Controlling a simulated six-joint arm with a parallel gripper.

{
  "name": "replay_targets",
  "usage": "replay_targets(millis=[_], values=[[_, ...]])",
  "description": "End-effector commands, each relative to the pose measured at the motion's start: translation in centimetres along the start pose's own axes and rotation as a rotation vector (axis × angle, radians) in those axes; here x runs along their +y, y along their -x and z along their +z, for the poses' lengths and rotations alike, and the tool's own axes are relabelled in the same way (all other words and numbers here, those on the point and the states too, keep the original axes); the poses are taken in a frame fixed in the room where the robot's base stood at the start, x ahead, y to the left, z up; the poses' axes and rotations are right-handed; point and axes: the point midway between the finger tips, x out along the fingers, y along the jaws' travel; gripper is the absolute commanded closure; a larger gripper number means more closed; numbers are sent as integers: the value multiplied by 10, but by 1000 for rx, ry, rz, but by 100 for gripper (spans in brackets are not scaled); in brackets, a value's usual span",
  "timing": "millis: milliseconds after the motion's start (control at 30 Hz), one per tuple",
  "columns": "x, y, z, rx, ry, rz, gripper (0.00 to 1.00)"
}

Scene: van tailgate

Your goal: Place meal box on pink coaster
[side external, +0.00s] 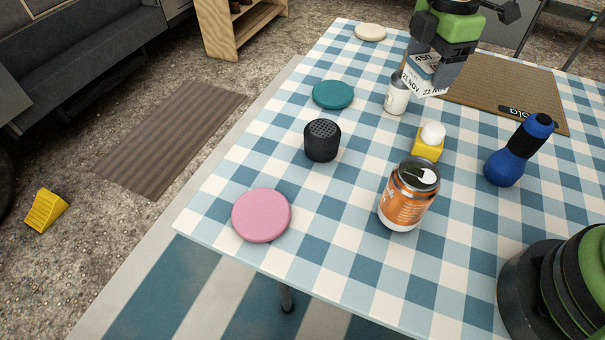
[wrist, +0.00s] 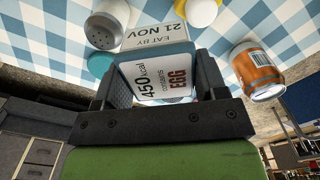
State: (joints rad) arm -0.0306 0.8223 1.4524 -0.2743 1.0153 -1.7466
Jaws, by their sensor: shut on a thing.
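The meal box (side external: 421,67) is a small pale box with blue and white labels reading "450 kcal" and "EGG". My gripper (side external: 437,66) is shut on it, holding it tilted above the far part of the table, over or near the white shaker. In the wrist view the box (wrist: 150,79) sits between the fingers of my gripper (wrist: 165,82). The pink coaster (side external: 262,215) lies flat and bare at the near left of the table, well away from the gripper.
Between gripper and coaster stand a white shaker (side external: 397,97), a black speaker (side external: 322,140), an orange can (side external: 408,196) and a white egg on a yellow holder (side external: 428,148). A teal coaster (side external: 333,94), cream coaster (side external: 370,32), blue bottle (side external: 518,152) and brown mat (side external: 505,88) lie around.

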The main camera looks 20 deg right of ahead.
Motion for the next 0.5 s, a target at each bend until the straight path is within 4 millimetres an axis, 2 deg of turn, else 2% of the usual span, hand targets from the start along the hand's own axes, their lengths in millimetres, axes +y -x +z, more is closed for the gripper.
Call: replay_targets(millis=[33,167,300,400,500], values=[[0,1,-34,0,92,2,62],[-10,4,-108,1,293,3,62],[-37,6,-182,1,500,4,62],[-62,8,-226,2,628,3,62],[-85,9,-258,2,728,3,62]])
